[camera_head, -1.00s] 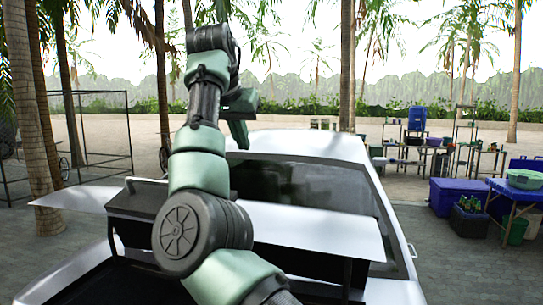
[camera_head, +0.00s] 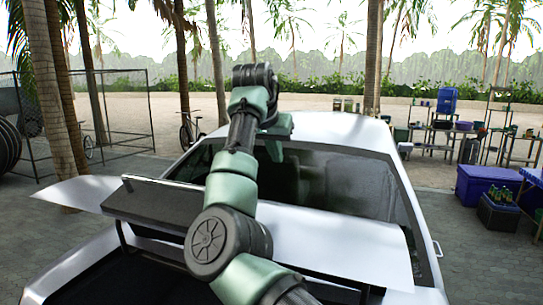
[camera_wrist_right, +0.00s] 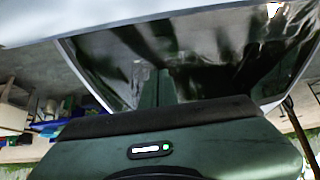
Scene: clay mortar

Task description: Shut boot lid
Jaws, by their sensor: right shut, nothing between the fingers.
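The boot lid (camera_head: 335,243) of the white car (camera_head: 340,128) stands raised in the head view. It is a wide white panel with a dark part at its left, and dark struts show below it. The open boot lies dark beneath. My right arm reaches forward over the lid. My right gripper (camera_head: 276,150) is shut and empty, pointing down beyond the lid in front of the rear window (camera_head: 335,180). I cannot tell whether it touches anything. In the right wrist view the gripper's green body fills the bottom, with dark glass and a white panel beyond. My left gripper is not in view.
Blue boxes (camera_head: 487,183) and loaded tables stand at the right. A wire cage (camera_head: 115,110), a bicycle (camera_head: 190,130) and palm trunks stand at the left and behind. Paved ground beside the car is clear.

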